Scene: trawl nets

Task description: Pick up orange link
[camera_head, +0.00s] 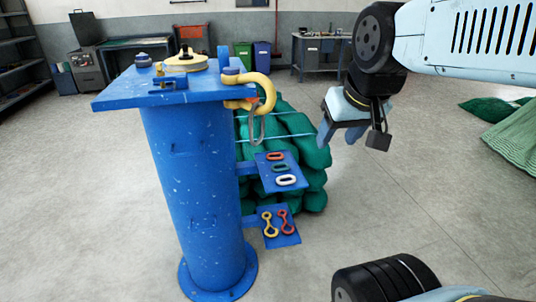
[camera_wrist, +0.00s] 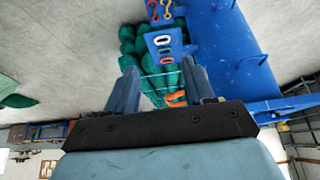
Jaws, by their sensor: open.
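The orange link (camera_head: 275,156) lies at the far end of the upper blue plate (camera_head: 262,174) beside the blue post. A dark green link (camera_head: 281,167) and a white link (camera_head: 286,180) lie in a row with it. In the wrist view the orange link (camera_wrist: 166,60) shows beyond my fingertips, at the plate's near edge. My gripper (camera_head: 337,132) is open and empty. It hangs in the air to the right of the plate and above it, apart from the links. Both open fingers also show in the wrist view (camera_wrist: 161,82).
A large yellow shackle (camera_head: 267,92) hangs from the post's top plate (camera_head: 120,97). Green net (camera_head: 313,152) is heaped behind the plates.

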